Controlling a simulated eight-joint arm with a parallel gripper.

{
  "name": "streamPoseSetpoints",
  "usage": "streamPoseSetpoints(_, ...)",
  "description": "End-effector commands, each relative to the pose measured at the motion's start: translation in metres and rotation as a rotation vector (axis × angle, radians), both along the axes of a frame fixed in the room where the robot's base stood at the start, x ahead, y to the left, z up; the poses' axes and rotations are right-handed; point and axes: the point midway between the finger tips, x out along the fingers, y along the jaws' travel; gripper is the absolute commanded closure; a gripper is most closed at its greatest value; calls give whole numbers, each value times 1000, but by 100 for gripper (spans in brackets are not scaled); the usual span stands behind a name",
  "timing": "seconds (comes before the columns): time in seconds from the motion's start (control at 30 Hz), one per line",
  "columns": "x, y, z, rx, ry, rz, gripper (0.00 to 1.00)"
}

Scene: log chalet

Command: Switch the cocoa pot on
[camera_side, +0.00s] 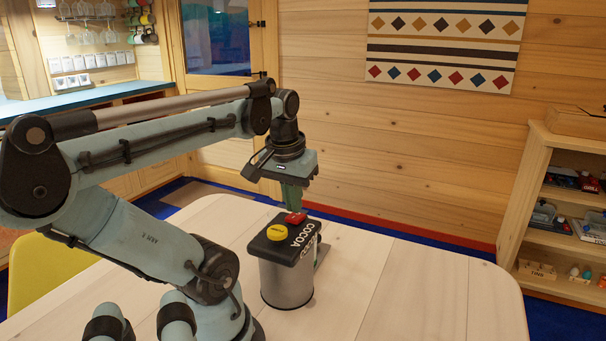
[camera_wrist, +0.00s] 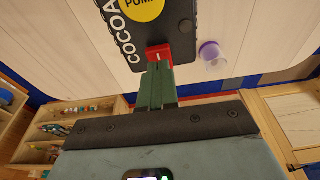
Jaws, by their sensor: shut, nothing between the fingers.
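The cocoa pot (camera_side: 286,280) is a grey metal cylinder with a black top marked COCOA, standing upright on the pale table. A yellow round pump button (camera_side: 278,232) and a red switch (camera_side: 296,217) sit on its top. In the wrist view the yellow button (camera_wrist: 140,8) and the red switch (camera_wrist: 159,53) show on the black top (camera_wrist: 178,30). My gripper (camera_side: 296,207) is shut and points down at the red switch. In the wrist view its green fingertips (camera_wrist: 157,70) are at the switch; whether they touch it I cannot tell. The fingertips partly hide the switch.
The pale table (camera_side: 390,290) is clear to the right of the pot. A small purple-and-clear cup (camera_wrist: 210,52) shows beside the pot in the wrist view. A wooden shelf (camera_side: 520,200) with several items stands at the right. A yellow chair (camera_side: 45,270) is at the left.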

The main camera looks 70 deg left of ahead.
Motion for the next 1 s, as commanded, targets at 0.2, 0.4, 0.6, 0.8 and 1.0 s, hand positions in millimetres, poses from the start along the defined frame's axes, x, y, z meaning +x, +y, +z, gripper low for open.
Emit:
streamPoseSetpoints(0.2,0,0,0,0,0,0,100)
streamPoseSetpoints(0.4,0,0,0,0,0,0,100)
streamPoseSetpoints(0.6,0,0,0,0,0,0,100)
streamPoseSetpoints(0.8,0,0,-4,0,0,0,100)
streamPoseSetpoints(1.0,0,0,-7,0,0,0,100)
